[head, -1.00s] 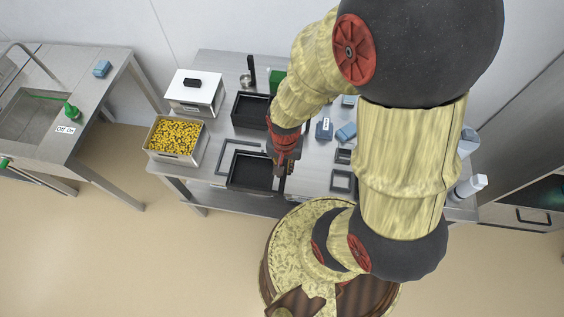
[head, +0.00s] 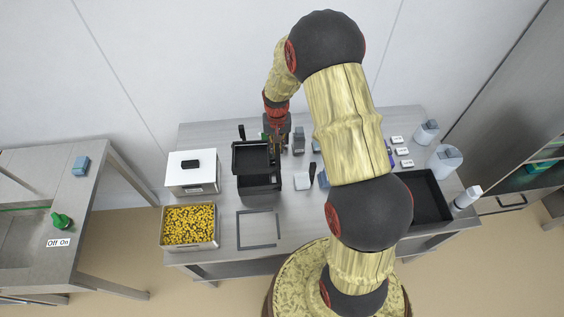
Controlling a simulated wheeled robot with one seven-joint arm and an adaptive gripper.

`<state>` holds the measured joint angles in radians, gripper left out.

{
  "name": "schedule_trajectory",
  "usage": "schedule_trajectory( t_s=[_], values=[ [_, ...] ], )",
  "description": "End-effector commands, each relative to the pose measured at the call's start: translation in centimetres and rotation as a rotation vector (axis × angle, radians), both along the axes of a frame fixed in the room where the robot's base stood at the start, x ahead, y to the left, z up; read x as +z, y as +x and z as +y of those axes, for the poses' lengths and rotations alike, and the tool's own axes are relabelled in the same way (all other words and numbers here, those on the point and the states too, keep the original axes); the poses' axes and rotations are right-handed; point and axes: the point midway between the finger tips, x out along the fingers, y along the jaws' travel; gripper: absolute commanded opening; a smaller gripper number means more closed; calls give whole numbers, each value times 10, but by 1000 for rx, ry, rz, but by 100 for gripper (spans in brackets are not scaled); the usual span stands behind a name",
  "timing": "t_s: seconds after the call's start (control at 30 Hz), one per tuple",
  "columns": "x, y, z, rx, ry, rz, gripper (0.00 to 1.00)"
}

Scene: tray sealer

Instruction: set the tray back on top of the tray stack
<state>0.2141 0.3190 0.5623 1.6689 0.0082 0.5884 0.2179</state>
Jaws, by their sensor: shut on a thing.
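My gripper (head: 275,146) is shut on the right side of a black tray (head: 238,167) and holds it over the tray stack. The tray is empty, as far as I see, and looks roughly level. The tray stack (head: 260,197) is black and stands on the steel table, just below and in front of the held tray in the picture. The held tray overlaps the stack's back part in this view. I cannot tell whether the two touch. My fingertips are small and partly hidden by the arm and tray rim.
An empty grey rectangular frame (head: 238,231) lies on the table in front of the stack. A steel pan of yellow pieces (head: 188,226) and a white-lidded box (head: 193,170) stand left.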

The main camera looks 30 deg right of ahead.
Motion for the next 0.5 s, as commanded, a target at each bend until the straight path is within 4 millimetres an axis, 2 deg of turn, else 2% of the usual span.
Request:
schedule_trajectory(
  t_s=[0.27,0.5],
  values=[
    [-6,-4,1,44,1,3,0],
    [-22,-4,1,43,1,2,0]
  ],
)
